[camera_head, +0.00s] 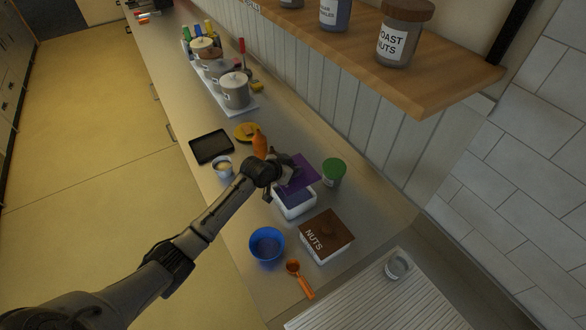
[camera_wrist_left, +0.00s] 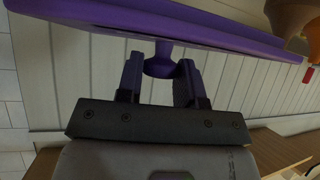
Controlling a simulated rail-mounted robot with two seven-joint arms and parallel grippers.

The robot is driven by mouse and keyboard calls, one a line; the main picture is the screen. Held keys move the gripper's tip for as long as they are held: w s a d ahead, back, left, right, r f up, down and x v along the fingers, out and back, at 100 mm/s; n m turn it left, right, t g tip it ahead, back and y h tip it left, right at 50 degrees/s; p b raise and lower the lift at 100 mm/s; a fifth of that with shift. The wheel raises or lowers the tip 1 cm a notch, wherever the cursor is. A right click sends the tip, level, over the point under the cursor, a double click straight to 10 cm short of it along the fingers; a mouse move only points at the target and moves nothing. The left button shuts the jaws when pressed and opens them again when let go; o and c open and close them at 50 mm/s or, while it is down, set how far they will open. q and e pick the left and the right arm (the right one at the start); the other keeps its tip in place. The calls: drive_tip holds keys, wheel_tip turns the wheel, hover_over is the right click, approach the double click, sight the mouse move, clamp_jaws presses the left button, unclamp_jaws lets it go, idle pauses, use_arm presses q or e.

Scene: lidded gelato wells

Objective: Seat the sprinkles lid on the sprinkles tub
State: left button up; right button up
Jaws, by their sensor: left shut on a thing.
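The purple lid (camera_head: 306,177), which I take for the sprinkles lid, is held over the white tub (camera_head: 295,213), likely the sprinkles tub. My left gripper (camera_head: 289,174) is shut on the lid's knob. In the left wrist view the knob (camera_wrist_left: 159,64) sits between the two fingers (camera_wrist_left: 160,72), and the lid's purple plate (camera_wrist_left: 170,25) spans the top, slanting. In the head view the lid lies toward the tub's far side and leaves part of the opening showing; it looks apart from the rim. The tub's label is not readable. My right gripper is not in view.
A tub with a brown NUTS lid (camera_head: 327,234) stands nearer, with a blue bowl (camera_head: 267,244) and an orange scoop (camera_head: 298,278) beside it. A green-lidded jar (camera_head: 333,171) is close to the right. A black tray (camera_head: 211,146) lies farther back. A wooden shelf (camera_head: 450,75) overhangs the right.

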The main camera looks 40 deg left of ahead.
use_arm(q)
drive_tip(key=shift+r+p, duration=0.15)
drive_tip(key=shift+p, duration=0.3)
wheel_tip(320, 180, down, 8)
drive_tip(key=b, duration=0.5)
idle(0.3)
drive_tip(key=shift+f+b, duration=0.3)
drive_tip(key=shift+f, duration=0.25)
idle(0.3)
drive_tip(key=shift+f+b, duration=0.45)
drive_tip(key=shift+f, duration=0.2)
drive_tip(key=o, duration=0.8)
drive_tip(key=shift+o, duration=0.3)
